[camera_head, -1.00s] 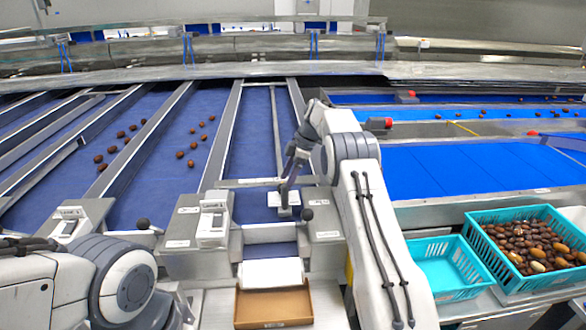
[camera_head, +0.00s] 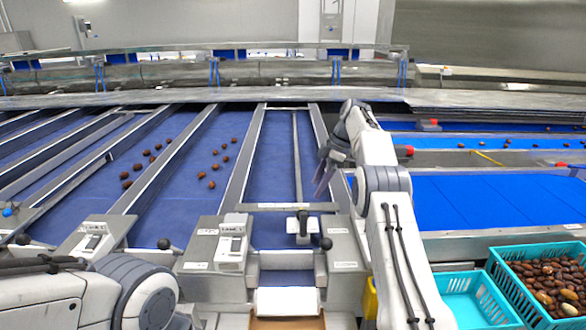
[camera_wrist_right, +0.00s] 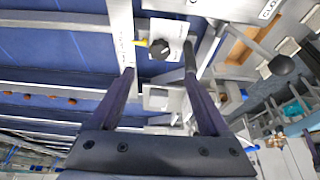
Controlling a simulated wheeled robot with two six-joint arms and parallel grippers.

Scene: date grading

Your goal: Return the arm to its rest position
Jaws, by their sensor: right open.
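My right gripper (camera_head: 322,182) hangs over the right part of the blue lane in the head view, beside the metal rail. It is open and empty. In the right wrist view its two dark fingers (camera_wrist_right: 160,80) are apart with nothing between them. My right arm reaches forward and is bent at the elbow. A small block with a black handle (camera_head: 303,225) stands at the front end of the lane, apart from the gripper. My left arm shows only at the lower left; its gripper is out of view.
Several dates (camera_head: 213,168) lie on the blue lanes at left. A teal crate full of dates (camera_head: 497,262) stands at lower right beside an emptier teal crate (camera_head: 480,290). Black-knobbed levers and metal housings (camera_head: 232,240) line the front. A wide blue belt (camera_head: 480,200) is at right.

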